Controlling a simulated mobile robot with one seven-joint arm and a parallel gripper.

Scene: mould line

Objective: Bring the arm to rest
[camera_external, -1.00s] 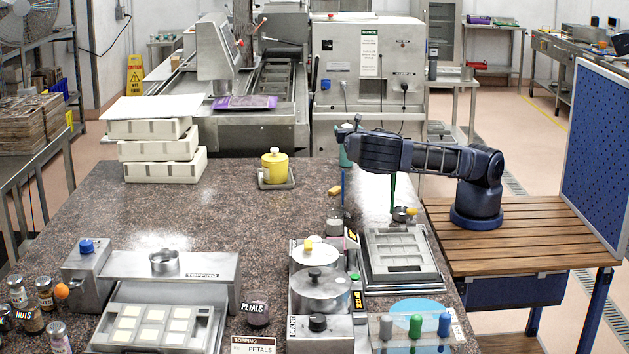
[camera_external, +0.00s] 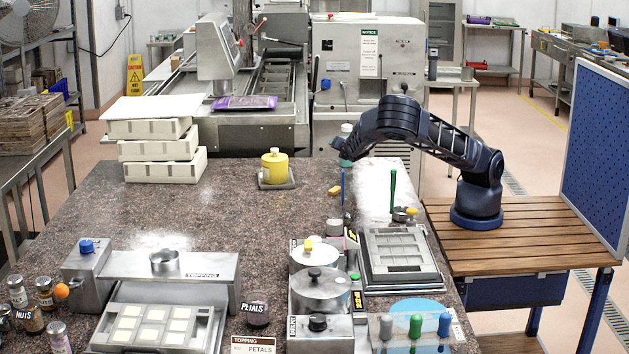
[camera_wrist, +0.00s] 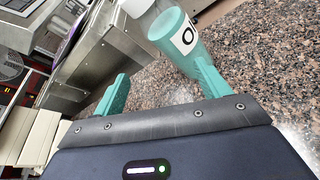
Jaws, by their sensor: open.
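My gripper (camera_external: 342,158) is above the far part of the speckled counter (camera_external: 225,220), at the end of my arched dark blue arm. In the wrist view my gripper (camera_wrist: 160,72) shows two teal fingers spread apart with nothing between them. A teal cup or bottle with a white label marked "O" (camera_wrist: 178,38) is close beyond the right finger. I cannot tell whether they touch. In the outside view the gripper's fingers are small and partly merge with the teal thing behind.
A steel tray with a grid (camera_external: 400,262) and a green-handled tool (camera_external: 393,190) are below my arm. A steel pot (camera_external: 319,288) stands front centre. A yellow pot (camera_external: 274,166) and stacked white moulds (camera_external: 165,152) stand farther left. The counter's middle is clear.

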